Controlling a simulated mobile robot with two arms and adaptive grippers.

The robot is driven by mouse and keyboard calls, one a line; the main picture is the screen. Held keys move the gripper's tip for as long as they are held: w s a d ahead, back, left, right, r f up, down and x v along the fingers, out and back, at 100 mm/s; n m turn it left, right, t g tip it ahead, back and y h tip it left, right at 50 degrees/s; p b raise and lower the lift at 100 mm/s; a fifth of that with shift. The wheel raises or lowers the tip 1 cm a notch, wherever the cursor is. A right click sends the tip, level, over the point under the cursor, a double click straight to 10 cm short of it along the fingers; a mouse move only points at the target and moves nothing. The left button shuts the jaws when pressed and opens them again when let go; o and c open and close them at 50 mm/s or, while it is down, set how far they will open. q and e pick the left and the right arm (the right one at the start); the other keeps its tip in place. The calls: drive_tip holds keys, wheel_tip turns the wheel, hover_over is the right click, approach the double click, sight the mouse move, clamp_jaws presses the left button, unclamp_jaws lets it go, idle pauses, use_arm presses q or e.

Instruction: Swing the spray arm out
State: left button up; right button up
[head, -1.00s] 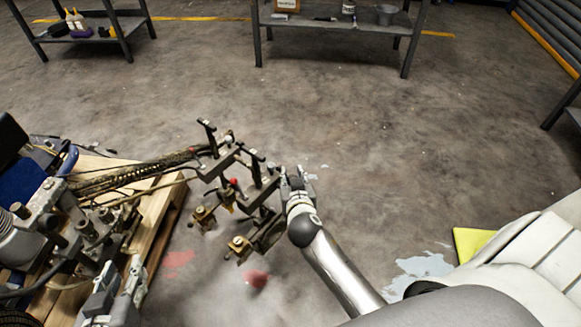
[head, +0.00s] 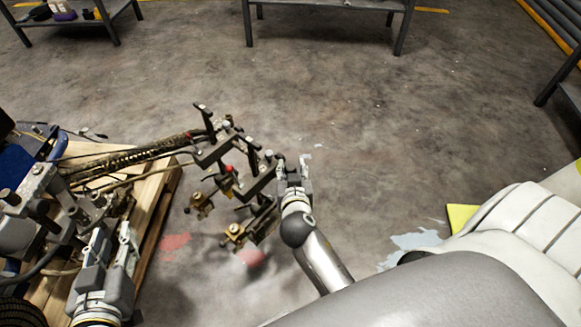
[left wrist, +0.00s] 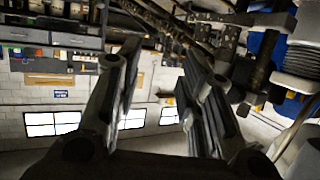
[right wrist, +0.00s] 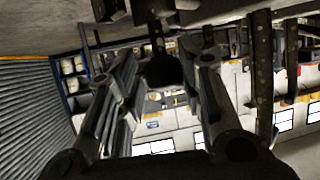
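The spray arm (head: 135,155) reaches right from the machine at the left of the head view. Its outer end carries dark brackets (head: 215,150) and brass-coloured spray heads (head: 234,234) above the floor. My right gripper (head: 293,168) is at the right side of the outermost bracket, fingers apart. In the right wrist view a dark upright part with a rounded end (right wrist: 163,65) shows between the fingers; contact is unclear. My left gripper (head: 112,245) is open and empty beside the machine, lower left. In the left wrist view the arm's hoses and metal parts (left wrist: 165,30) show beyond its fingers.
The concrete floor right of the spray arm is clear. A metal bench (head: 325,7) and a shelf (head: 75,20) stand at the back. A yellow item (head: 460,217) lies at right.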

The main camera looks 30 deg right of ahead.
drive_tip(key=shift+o, duration=0.8)
drive_tip(key=shift+r, duration=0.1)
drive_tip(key=shift+w, duration=0.1)
drive_tip(key=shift+r, duration=0.2)
wheel_tip(320, 180, up, 10)
drive_tip(key=shift+f, duration=0.15)
